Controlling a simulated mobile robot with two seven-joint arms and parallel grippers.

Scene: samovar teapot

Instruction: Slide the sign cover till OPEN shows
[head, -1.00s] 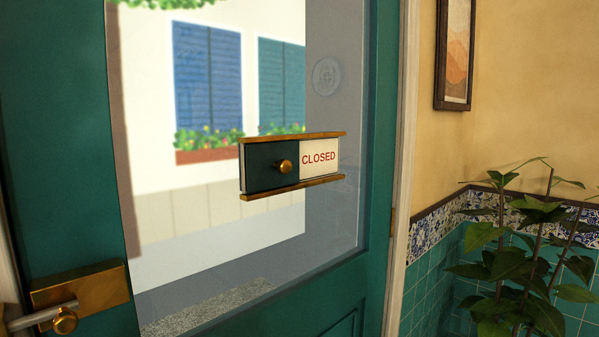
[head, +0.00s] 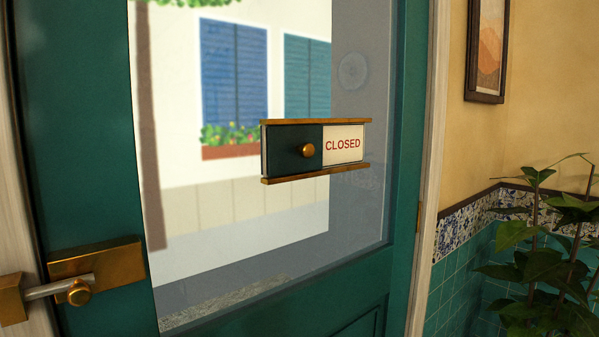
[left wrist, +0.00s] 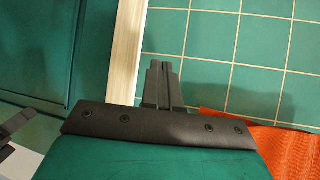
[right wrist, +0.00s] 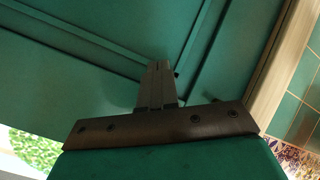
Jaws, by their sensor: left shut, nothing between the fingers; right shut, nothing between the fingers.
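The sign (head: 343,145) hangs on the door's glass in the head view, with brass rails above and below. It reads CLOSED in red on its right half. A dark green cover (head: 285,150) with a round brass knob (head: 308,150) sits over the left half. Neither gripper shows in the head view. My left gripper (left wrist: 160,68) is shut and empty in the left wrist view, in front of teal tiles. My right gripper (right wrist: 160,66) is shut and empty in the right wrist view, in front of the green door panelling. Neither wrist view shows the sign.
The green door (head: 80,150) has a brass latch (head: 97,262) at lower left. A leafy plant (head: 540,265) stands at the right by the tiled wall (head: 460,275). A framed picture (head: 487,50) hangs above. The space before the sign looks clear.

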